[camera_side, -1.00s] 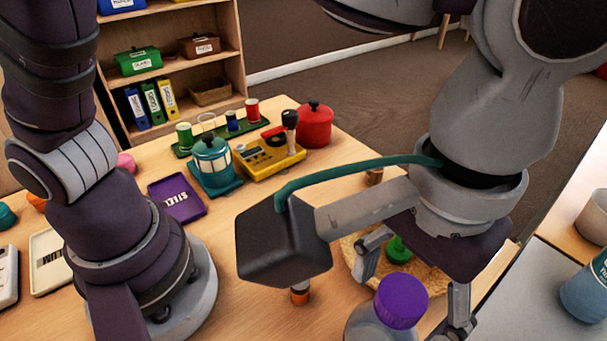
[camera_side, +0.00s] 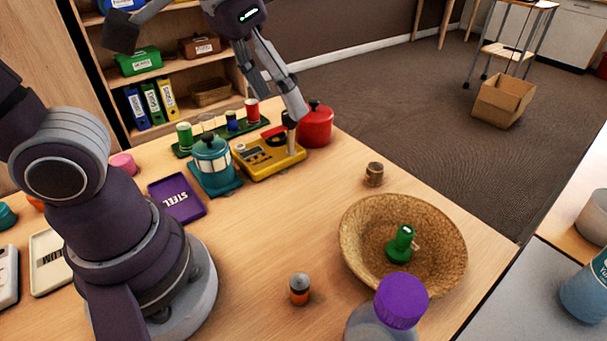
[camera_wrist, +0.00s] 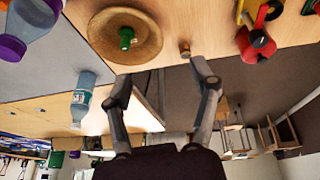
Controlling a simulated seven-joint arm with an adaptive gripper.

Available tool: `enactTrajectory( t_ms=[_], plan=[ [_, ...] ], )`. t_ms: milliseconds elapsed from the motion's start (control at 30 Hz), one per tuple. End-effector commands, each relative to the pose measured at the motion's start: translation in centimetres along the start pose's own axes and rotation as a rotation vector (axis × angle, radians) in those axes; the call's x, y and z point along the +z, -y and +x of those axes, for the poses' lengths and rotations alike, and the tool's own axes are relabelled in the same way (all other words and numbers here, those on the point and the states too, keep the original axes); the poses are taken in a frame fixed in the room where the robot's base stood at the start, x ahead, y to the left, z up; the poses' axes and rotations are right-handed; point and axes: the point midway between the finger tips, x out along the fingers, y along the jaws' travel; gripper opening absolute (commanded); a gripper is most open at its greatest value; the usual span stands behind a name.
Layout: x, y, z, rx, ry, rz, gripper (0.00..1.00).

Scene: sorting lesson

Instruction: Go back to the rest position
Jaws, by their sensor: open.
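My gripper (camera_side: 275,82) is at the back of the table in the side view, above the yellow tray and near the red pot. In the wrist view my gripper (camera_wrist: 160,82) has its two fingers spread apart with nothing between them. A wicker bowl (camera_side: 360,215) with a green stamp-like object (camera_side: 401,243) in it stands at the table's right. The bowl (camera_wrist: 100,30) and the green object (camera_wrist: 126,37) also show in the wrist view, beyond the fingers.
A red pot (camera_side: 316,127), a yellow tray (camera_side: 268,171) and a teal lantern (camera_side: 212,160) stand close below my gripper. A small brown cylinder (camera_side: 374,174), an orange-and-grey one (camera_side: 299,289) and a purple-capped bottle (camera_side: 401,300) stand apart. The table's middle is clear.

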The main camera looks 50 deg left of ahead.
Motion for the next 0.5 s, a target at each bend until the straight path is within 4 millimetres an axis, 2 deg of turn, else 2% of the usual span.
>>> enactTrajectory(
  t_ms=[33,100,200,500],
  plan=[
    [1.1,1.8,0.4,-0.022,-0.042,-0.007,0.61],
    [2.3,3.4,1.0,-0.05,-0.088,0.004,0.61],
    [3.4,4.5,1.7,-0.076,-0.122,0.016,0.61],
    [3.6,4.7,1.9,-0.081,-0.128,0.024,0.61]
  ],
)
